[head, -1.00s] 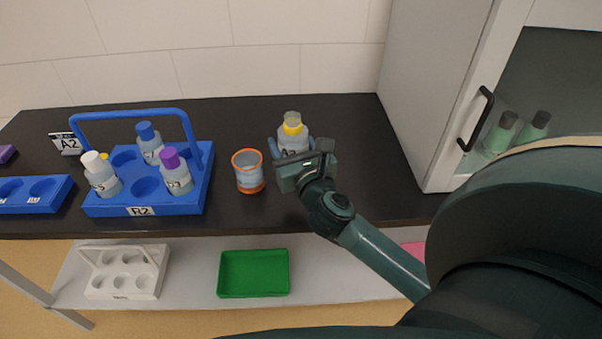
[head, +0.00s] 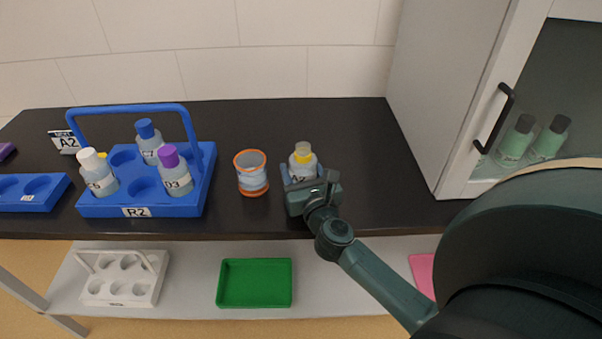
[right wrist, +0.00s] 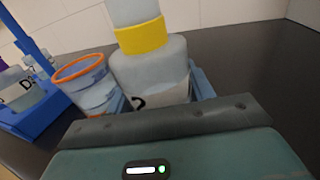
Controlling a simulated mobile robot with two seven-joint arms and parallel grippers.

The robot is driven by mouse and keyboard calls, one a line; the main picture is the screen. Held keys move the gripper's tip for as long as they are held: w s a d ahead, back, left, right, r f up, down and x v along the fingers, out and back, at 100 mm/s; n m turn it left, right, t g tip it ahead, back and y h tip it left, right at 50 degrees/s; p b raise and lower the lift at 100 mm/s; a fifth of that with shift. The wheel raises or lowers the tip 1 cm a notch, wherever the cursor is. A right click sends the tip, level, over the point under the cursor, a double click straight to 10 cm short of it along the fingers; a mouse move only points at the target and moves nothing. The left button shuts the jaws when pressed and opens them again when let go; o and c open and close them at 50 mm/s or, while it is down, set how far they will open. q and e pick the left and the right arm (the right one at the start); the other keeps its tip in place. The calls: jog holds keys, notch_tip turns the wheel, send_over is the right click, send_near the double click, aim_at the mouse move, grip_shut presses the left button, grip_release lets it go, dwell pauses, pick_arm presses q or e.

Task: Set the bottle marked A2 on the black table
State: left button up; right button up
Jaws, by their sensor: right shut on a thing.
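The bottle marked A2 (head: 302,166) is grey-white with a yellow collar and a pale top. It stands upright over the black table (head: 370,160), right of an orange-rimmed beaker. My right gripper (head: 302,175) is shut on it from the front, with blue fingers at its sides. The bottle also shows in the right wrist view (right wrist: 150,70), where its label is mostly hidden by the gripper. Its base is hidden, so I cannot tell whether it touches the table. My left gripper is out of view.
The orange-rimmed beaker (head: 251,174) stands close to the bottle's left. A blue R2 rack (head: 108,208) with several bottles is further left, and an A2 sign (head: 67,142) stands behind it. A grey cabinet (head: 430,90) borders the table's right. Table right of the bottle is clear.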

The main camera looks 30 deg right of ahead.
jog(key=shift+f, duration=0.1)
jog(key=o, duration=1.1)
jog(key=shift+o, duration=0.2)
